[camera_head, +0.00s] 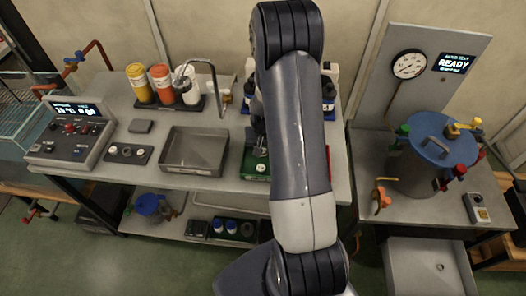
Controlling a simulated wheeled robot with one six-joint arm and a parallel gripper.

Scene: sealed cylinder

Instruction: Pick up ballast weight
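My arm reaches up the middle of the view, and its far end passes down behind its own links. Part of what seems to be my gripper (259,140) shows at the arm's left edge, above a green-based item (255,165) on the steel bench. Its fingers are mostly hidden, so I cannot tell whether they are open or whether they touch anything. I cannot identify the ballast weight with certainty.
An empty steel basin (195,150) and a tall curved tap stand left of the arm. Yellow, orange and white bottles (162,84) stand behind. A control box (70,130) is at left. At right, a blue-lidded cylinder (433,140) stands before a panel reading READY (453,63).

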